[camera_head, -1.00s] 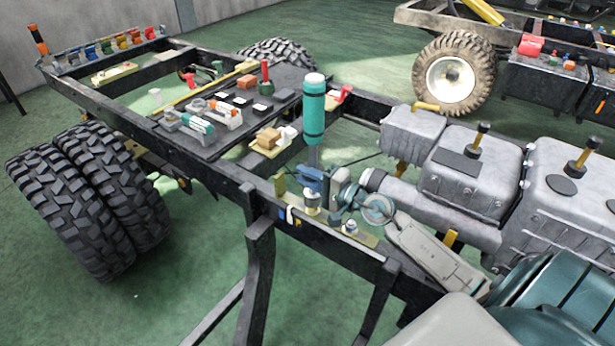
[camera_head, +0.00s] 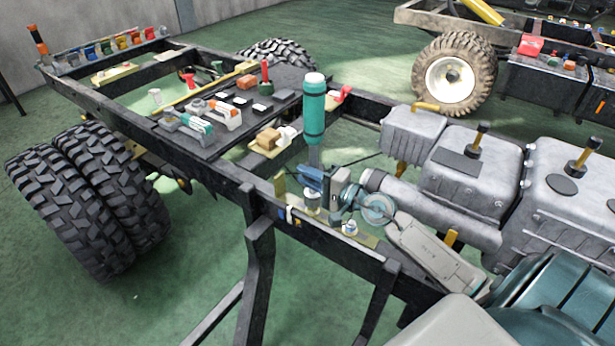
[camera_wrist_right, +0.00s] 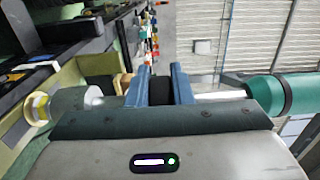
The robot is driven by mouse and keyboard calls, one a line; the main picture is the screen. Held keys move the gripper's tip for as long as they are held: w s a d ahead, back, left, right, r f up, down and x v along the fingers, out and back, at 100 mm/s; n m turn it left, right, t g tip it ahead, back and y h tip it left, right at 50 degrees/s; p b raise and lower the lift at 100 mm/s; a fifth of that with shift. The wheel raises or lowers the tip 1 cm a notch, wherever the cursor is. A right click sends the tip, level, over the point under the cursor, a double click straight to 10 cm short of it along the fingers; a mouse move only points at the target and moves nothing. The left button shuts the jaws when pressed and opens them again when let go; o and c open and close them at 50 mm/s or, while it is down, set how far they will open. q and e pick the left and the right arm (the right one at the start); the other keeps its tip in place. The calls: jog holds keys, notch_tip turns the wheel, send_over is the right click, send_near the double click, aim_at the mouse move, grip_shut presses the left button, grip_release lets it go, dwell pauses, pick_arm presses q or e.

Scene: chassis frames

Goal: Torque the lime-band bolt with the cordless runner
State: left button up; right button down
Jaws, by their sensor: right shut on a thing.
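My right gripper (camera_head: 312,180) is shut on the cordless runner (camera_head: 313,112), a tool with a teal body and black bands. It is held upright over the near frame rail, its body above the jaws. In the right wrist view, the blue fingers (camera_wrist_right: 160,88) close on the dark collar of the runner, whose teal body (camera_wrist_right: 285,95) lies to the right. Its grey socket end (camera_wrist_right: 80,103) points at a bolt head with a yellowish band (camera_wrist_right: 37,108). The socket looks in line with this bolt; contact is unclear. My left gripper is out of view.
Another bolt (camera_head: 350,228) stands on the olive plate (camera_head: 368,241) to the right of the runner. A black tray (camera_head: 215,142) with several tools lies behind left. Grey engine covers (camera_head: 470,175) stand to the right. Tyres (camera_head: 90,200) are at the left.

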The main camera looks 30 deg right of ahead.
jog(key=shift+f+b, duration=1.1)
jog(key=shift+b, duration=0.45)
dwell(1.4)
jog(key=shift+a+f+b, duration=0.1)
jog(key=shift+f+b, duration=0.65)
jog(key=shift+f, duration=0.05)
dwell(1.4)
jog(key=shift+b, duration=0.3)
dwell(1.5)
jog(key=shift+r, duration=0.25)
jog(key=shift+r+p, duration=1.3)
jog(key=shift+r, duration=0.15)
